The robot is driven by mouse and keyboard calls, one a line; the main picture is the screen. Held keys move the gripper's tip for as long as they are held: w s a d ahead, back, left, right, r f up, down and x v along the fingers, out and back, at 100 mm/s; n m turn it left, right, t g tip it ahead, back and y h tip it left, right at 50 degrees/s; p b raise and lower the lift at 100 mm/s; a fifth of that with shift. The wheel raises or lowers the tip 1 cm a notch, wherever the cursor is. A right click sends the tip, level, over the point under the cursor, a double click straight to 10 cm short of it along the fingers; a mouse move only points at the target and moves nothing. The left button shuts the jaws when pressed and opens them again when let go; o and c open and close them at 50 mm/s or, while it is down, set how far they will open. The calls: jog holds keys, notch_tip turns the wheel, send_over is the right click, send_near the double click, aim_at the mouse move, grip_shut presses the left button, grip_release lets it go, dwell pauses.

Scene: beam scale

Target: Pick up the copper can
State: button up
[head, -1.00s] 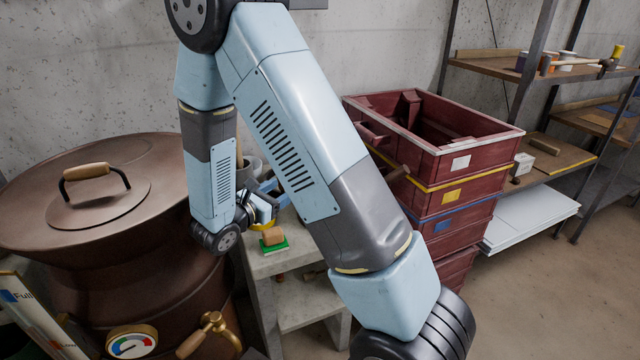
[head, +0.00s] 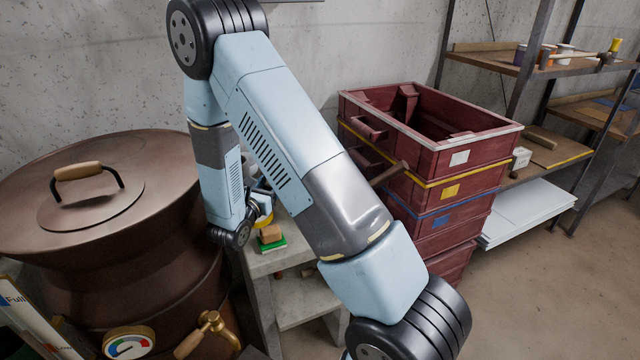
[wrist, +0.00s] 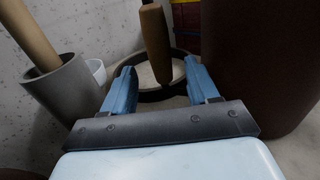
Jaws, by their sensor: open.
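I cannot make out a copper can for sure in either view. A dark brown curved surface (wrist: 262,60) fills the right of the wrist view, cut off by the frame; I cannot tell if it is the can or another vessel. My gripper (wrist: 160,68) is open, with two blue fingers apart and nothing held between them. Beyond the fingers, a brown wooden handle (wrist: 155,40) stands over a dark round rim (wrist: 160,94). In the head view my gripper (head: 261,202) is over the concrete stand (head: 262,264), partly hidden by my arm.
A grey mortar (wrist: 65,92) with a wooden pestle (wrist: 28,35) is left of the fingers. A large lidded copper vessel (head: 150,240) stands left of the stand. A block on a green pad (head: 272,243) lies near the stand's front. Stacked red crates (head: 465,180) are to the right.

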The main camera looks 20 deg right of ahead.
jog(key=shift+r+x, duration=0.2)
jog(key=shift+x, duration=2.65)
grip_shut()
